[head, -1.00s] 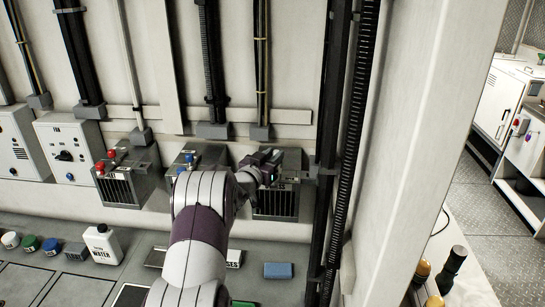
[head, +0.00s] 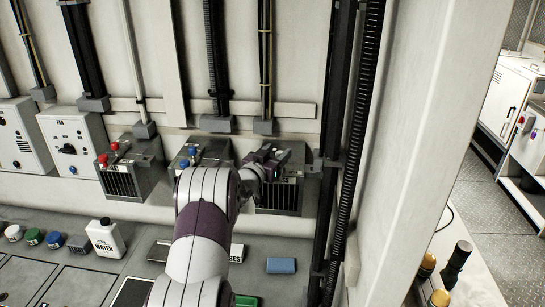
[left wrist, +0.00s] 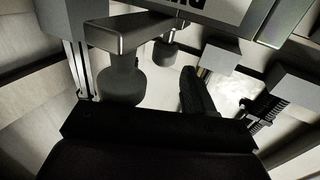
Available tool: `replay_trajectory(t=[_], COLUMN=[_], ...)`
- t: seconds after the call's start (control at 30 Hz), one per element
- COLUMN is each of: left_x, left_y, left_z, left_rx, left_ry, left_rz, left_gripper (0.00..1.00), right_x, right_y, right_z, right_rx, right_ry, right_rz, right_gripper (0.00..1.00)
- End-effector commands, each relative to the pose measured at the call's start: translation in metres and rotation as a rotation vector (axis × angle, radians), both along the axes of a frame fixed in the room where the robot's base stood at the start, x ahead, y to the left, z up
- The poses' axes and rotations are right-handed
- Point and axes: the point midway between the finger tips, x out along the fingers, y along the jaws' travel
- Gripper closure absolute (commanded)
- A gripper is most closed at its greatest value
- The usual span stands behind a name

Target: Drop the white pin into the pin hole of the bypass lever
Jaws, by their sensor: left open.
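My left gripper (head: 268,158) is at the top of the rightmost grille-fronted box (head: 280,196), which it partly covers. In the left wrist view my left gripper (left wrist: 140,97) is open. Part of an upside-down label shows above, on the box's face. The bar may be the bypass lever, but its pin hole is not visible. I cannot make out the white pin. My right gripper is not in view.
Two similar boxes stand to the left, one with red knobs (head: 108,152) and one with blue knobs (head: 190,155). Black vertical conduits (head: 345,130) stand close on the right.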

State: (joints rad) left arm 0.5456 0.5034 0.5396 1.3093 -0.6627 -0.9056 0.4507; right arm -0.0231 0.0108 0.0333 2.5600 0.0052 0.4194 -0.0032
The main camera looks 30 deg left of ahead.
Motion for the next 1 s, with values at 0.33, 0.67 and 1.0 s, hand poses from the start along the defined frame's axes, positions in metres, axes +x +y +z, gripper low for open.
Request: replay_trajectory(t=[0.33, 0.67, 1.0], left_x=[-0.058, -0.117, -0.127], left_y=[-0.002, -0.004, -0.004], left_z=[-0.010, -0.005, -0.002], left_rx=[-0.003, -0.002, -0.001], left_ry=[0.011, 0.005, 0.001], left_rz=[0.003, 0.002, 0.001], left_gripper=[0.44, 0.44, 0.44], right_x=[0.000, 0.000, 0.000], right_y=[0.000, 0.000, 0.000], right_z=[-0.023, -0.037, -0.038], right_rx=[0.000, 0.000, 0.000], right_ry=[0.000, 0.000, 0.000], right_rz=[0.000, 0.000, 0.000], right_gripper=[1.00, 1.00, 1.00])
